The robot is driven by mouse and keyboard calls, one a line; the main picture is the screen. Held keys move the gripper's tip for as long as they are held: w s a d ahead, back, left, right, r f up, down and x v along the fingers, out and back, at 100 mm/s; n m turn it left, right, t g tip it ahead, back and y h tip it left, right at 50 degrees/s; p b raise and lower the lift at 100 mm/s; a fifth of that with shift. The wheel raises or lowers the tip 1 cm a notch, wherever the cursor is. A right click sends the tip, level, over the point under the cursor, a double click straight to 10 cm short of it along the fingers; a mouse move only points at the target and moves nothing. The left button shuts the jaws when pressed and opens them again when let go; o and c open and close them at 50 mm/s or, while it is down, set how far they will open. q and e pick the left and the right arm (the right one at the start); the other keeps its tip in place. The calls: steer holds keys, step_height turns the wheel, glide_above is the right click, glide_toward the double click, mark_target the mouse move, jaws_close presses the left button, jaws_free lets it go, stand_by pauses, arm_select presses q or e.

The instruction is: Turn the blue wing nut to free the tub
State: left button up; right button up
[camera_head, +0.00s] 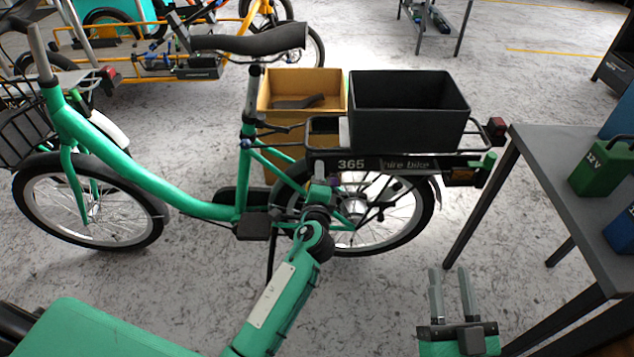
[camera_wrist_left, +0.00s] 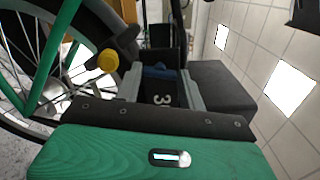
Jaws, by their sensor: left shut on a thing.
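The black tub (camera_head: 408,108) sits upright on the rear rack of the green hire bike (camera_head: 170,190). My left gripper (camera_head: 320,185) reaches up to the rack's side, by the "365" plate. In the left wrist view a blue part (camera_wrist_left: 158,72), which looks like the wing nut, lies between the fingers of my left gripper (camera_wrist_left: 160,82), which is shut on it. In the head view the nut is hidden behind the gripper. My right gripper (camera_head: 452,295) is open and empty, low in front of the table.
A yellow knob (camera_wrist_left: 108,60) is close beside the left fingers. A wooden box (camera_head: 300,90) stands behind the bike. A grey table (camera_head: 560,170) at the right holds a green 12 V battery (camera_head: 600,168) and blue items. Floor between bike and table is clear.

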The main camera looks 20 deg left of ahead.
arm_select(q)
steer(key=shift+n+b, duration=0.7)
steer(key=shift+n, duration=0.8)
arm_select(e)
step_height(320, 180, up, 7)
steer(key=s+d+t, duration=0.1)
steer(key=d+t, duration=0.1)
steer(key=t, duration=0.3)
steer(key=shift+s+d, duration=0.25)
steer(key=shift+s, duration=0.05)
steer(key=shift+r, duration=0.1)
arm_select(q)
steer(key=o, duration=1)
